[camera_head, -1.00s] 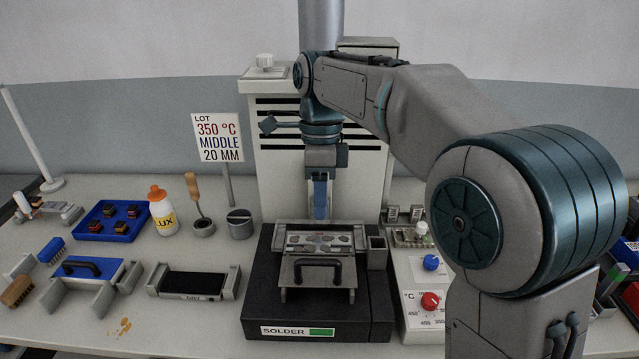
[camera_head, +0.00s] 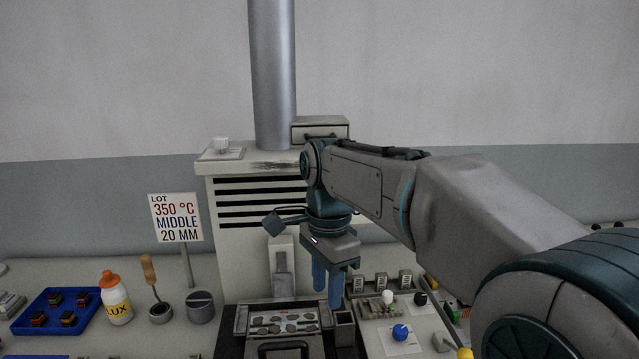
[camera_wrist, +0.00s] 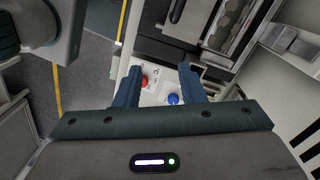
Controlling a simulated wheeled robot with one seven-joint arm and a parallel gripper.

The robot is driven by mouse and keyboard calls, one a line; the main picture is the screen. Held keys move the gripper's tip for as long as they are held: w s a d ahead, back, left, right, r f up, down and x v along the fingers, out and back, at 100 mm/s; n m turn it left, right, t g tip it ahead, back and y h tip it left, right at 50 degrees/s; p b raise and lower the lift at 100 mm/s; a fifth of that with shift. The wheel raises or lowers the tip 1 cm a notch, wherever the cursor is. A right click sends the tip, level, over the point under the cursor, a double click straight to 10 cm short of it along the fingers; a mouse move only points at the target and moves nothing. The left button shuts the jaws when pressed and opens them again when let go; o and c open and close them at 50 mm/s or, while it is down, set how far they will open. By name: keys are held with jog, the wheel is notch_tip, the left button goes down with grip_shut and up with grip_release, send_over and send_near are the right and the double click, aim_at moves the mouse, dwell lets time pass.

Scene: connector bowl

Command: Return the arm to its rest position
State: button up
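My gripper (camera_head: 328,284) hangs pointing down above the right back corner of the solder station, in front of the vented cabinet. In the wrist view my gripper (camera_wrist: 158,88) shows two blue fingers spread apart with nothing held between them. The arm reaches in from the right of the head view, bent at the elbow.
The solder station (camera_head: 240,320) stands below my gripper. The vented cabinet (camera_head: 235,250) with a metal pipe (camera_head: 272,75) stands behind. A lot sign (camera_head: 177,218), an orange-capped bottle (camera_head: 116,300) and a blue tray (camera_head: 35,318) are left. A blue knob (camera_head: 400,332) is right.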

jog(key=s+d+f+n+t, duration=0.3)
jog(key=s+d+f+n, duration=0.8)
jog(key=s+d, duration=0.2)
jog(key=shift+s+d+n+t, duration=0.2)
jog(key=shift+d+n+t, duration=0.2)
jog(key=shift+d, duration=0.45)
jog(key=shift+a, duration=0.1)
